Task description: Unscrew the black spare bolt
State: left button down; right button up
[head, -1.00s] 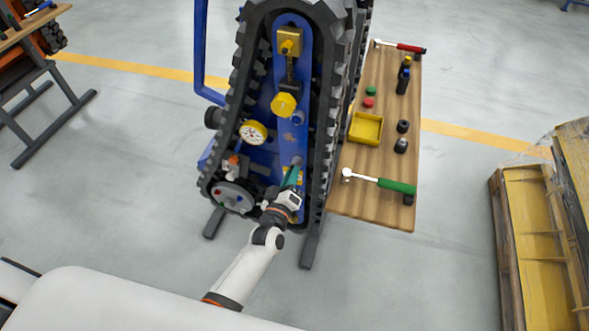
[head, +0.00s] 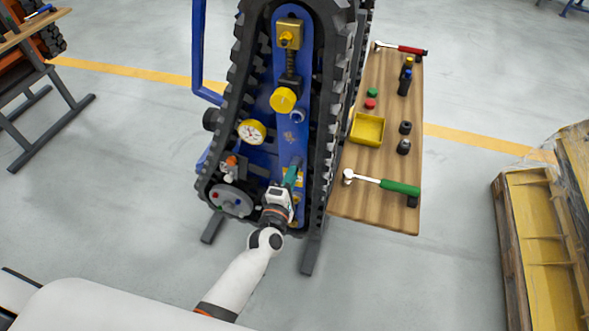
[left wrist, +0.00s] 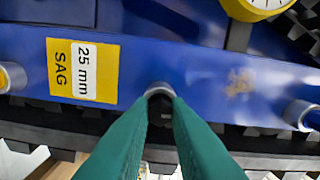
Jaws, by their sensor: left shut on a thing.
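My left gripper (head: 294,169) is at the lower part of the blue track frame (head: 289,140). In the left wrist view its teal fingers (left wrist: 160,106) close together just below a grey round collar (left wrist: 159,89) on the blue plate. They are shut on a small dark piece (left wrist: 161,118) between them, which I take to be the black spare bolt. Most of it is hidden by the fingers, so I cannot tell how deep it sits in the collar. My right gripper is not in view.
A yellow "SAG 25 mm" label (left wrist: 82,70) is left of the collar; another grey boss (left wrist: 301,114) is to its right. The black track (head: 323,150) runs close by. A wooden bench (head: 350,205) holds a green-handled ratchet (head: 399,187), a yellow tray (head: 367,129) and sockets.

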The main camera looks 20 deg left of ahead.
pick_arm(q)
jog(key=n+b, duration=0.4)
jog(key=n, duration=0.5)
jog(key=shift+r+n, duration=0.15)
jog(key=shift+n, duration=0.25)
jog(key=c, duration=1.5)
grip_release()
